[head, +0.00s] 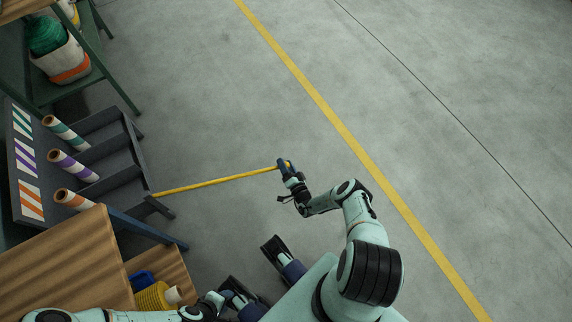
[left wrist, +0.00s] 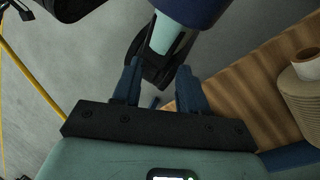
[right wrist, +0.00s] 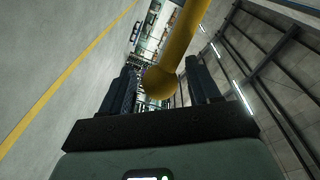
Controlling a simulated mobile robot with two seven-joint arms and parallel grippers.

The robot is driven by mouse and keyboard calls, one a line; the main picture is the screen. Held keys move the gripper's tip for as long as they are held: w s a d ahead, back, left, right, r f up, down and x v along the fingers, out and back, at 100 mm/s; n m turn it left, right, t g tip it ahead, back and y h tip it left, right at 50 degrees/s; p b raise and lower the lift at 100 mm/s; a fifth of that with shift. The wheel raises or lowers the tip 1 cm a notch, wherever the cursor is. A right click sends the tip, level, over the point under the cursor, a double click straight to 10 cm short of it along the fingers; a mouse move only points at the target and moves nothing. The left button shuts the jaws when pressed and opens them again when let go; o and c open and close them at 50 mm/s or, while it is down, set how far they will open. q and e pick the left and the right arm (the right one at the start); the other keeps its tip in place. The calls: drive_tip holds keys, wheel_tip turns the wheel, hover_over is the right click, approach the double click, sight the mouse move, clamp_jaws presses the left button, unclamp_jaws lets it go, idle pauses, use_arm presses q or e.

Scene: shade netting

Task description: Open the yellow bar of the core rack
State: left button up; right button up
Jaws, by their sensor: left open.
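The yellow bar (head: 215,181) of the core rack (head: 118,160) stands swung out from the rack's right end, over the open floor. The striped rolls in the rack are uncovered on that side. My right gripper (head: 286,166) is at the bar's free end. In the right wrist view the bar's rounded end (right wrist: 163,82) lies between my spread right fingers (right wrist: 162,92), with narrow gaps beside it.
A green shelf (head: 88,85) with a basket (head: 66,66) stands at upper left. The floor right of the rack is clear, crossed by a yellow line (head: 330,115).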

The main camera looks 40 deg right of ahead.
use_arm(q)
drive_tip(key=r+p, duration=0.1)
drive_tip(key=s+r+p, duration=0.1)
drive_tip(key=r+p, duration=0.1)
drive_tip(key=shift+s+d+g, duration=0.15)
drive_tip(key=shift+s+g, duration=0.15)
use_arm(e)
drive_tip(key=v, duration=1.3)
drive_tip(key=shift+s, duration=0.15)
drive_tip(key=shift+a+r, duration=0.1)
